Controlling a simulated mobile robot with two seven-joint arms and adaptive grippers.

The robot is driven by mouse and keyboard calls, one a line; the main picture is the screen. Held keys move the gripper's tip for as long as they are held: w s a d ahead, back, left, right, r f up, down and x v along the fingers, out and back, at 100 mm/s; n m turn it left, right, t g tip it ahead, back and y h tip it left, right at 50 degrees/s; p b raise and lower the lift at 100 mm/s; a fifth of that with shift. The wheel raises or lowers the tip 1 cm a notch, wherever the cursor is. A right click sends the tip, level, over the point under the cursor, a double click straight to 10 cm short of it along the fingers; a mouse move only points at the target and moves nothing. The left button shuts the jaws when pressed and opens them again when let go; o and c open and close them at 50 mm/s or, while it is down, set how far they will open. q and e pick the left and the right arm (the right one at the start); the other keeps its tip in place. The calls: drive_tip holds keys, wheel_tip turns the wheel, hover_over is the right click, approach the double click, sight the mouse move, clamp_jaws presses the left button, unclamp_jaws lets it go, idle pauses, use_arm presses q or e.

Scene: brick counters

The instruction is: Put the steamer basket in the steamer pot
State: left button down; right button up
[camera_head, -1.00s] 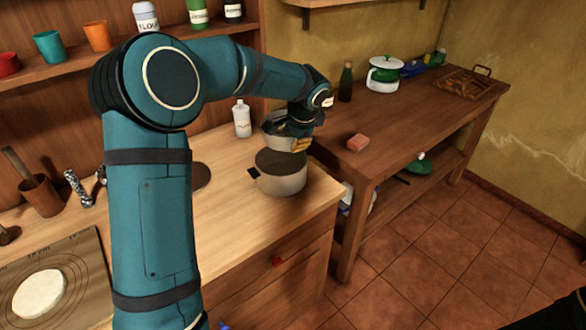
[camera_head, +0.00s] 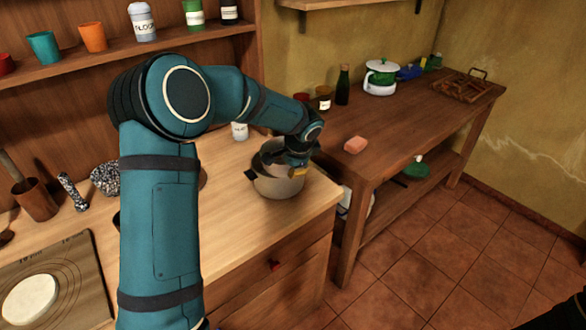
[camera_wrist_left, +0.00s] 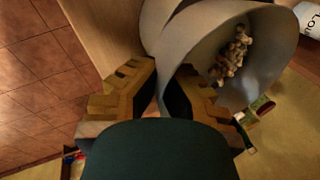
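The steamer pot (camera_head: 278,187), a pale metal pot with a dark side handle, stands on the light wooden counter. The grey steamer basket (camera_head: 270,157) is at the pot's mouth and covers much of its opening. I cannot tell how far inside it sits. My left gripper (camera_head: 299,168) is at the basket's right side, over the pot's rim. In the left wrist view, its yellow-brown fingers (camera_wrist_left: 160,92) are on either side of the basket's wall (camera_wrist_left: 182,40), which looks tilted. Small beige lumps (camera_wrist_left: 232,57) lie inside the basket. My right gripper is not in view.
A white bottle (camera_head: 240,131) stands close behind the pot. A pink block (camera_head: 355,145) lies on the darker table to the right. A floury board with dough (camera_head: 32,298) is at the front left. The counter's right edge is near the pot.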

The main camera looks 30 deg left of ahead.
use_arm(q)
drive_tip(key=shift+f, duration=0.45)
drive_tip(key=c, duration=1.1)
unclamp_jaws()
drive_tip(key=shift+r, duration=0.1)
drive_tip(key=shift+c, duration=0.2)
